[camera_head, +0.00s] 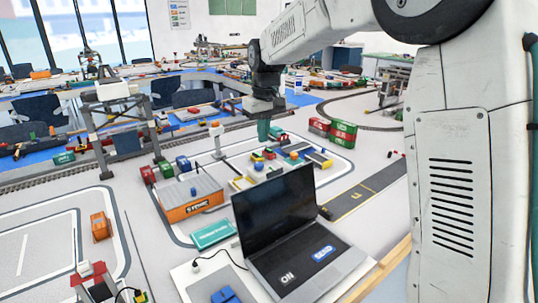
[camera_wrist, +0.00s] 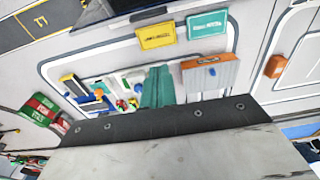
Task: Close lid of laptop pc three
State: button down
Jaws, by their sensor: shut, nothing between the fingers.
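The laptop (camera_head: 275,210) stands at the front of the layout in the head view, its lid raised and its dark screen facing me. Its base (camera_head: 268,262) bears a black ON label and a blue SEND button. My gripper (camera_head: 264,130) hangs beyond the laptop and above the layout, well apart from the lid. Its teal fingers also show in the wrist view (camera_wrist: 158,86); they are together with nothing between them. A dark edge at the top of the wrist view may be the laptop, but I cannot tell.
An orange-sided container block (camera_head: 192,198) and a teal container (camera_head: 212,233) lie left of the laptop. A blue block (camera_head: 225,296) sits at the front, by a cable. Red and green containers (camera_head: 342,134) stand farther back. A grey road runs right of the lid.

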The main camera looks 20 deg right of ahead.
notch_tip(320, 180, down, 10)
jog(key=shift+s+d+r, duration=0.25)
jog(key=shift+s+r, duration=0.1)
jog(key=shift+s, duration=0.4)
jog(key=shift+s+d+r, duration=0.25)
jog(key=shift+s+r, duration=0.1)
jog(key=shift+s, duration=0.35)
jog(key=shift+s, duration=0.1)
